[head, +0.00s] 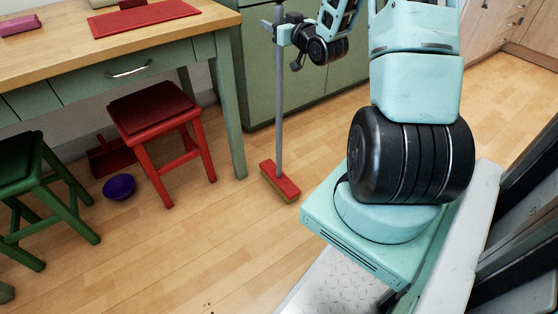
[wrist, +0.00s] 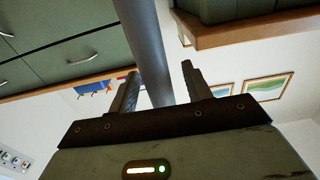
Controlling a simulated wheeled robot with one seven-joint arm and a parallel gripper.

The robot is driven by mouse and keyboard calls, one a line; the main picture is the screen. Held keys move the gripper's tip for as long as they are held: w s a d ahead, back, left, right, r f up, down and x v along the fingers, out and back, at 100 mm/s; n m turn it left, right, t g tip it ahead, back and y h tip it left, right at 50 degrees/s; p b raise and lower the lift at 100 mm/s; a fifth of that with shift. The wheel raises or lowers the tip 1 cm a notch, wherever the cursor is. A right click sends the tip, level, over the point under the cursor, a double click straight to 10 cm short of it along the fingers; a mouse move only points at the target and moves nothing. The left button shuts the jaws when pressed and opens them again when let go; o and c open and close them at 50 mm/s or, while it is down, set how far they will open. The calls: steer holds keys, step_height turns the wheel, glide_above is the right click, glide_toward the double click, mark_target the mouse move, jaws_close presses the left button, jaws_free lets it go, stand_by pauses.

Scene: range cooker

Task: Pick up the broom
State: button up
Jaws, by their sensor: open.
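The broom (head: 279,110) stands upright on the wooden floor, with a grey pole and a red head (head: 281,181) with pale bristles. My gripper (head: 281,34) is at the upper part of the pole. In the wrist view the grey pole (wrist: 146,45) passes between or just beyond the two fingers of my gripper (wrist: 160,88). The fingers are apart, with a gap to the pole visible on the right side.
A wooden-topped green table (head: 120,40) stands left of the broom, its leg (head: 230,110) close by. A red stool (head: 155,110), green stool (head: 35,185) and purple bowl (head: 119,187) are at left. Green cabinets (head: 262,75) stand behind. Floor in front of the broom is clear.

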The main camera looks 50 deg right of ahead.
steer(key=shift+w+d, duration=0.1)
steer(key=shift+w, duration=0.25)
steer(key=c, duration=1.1)
steer(key=shift+o, duration=0.2)
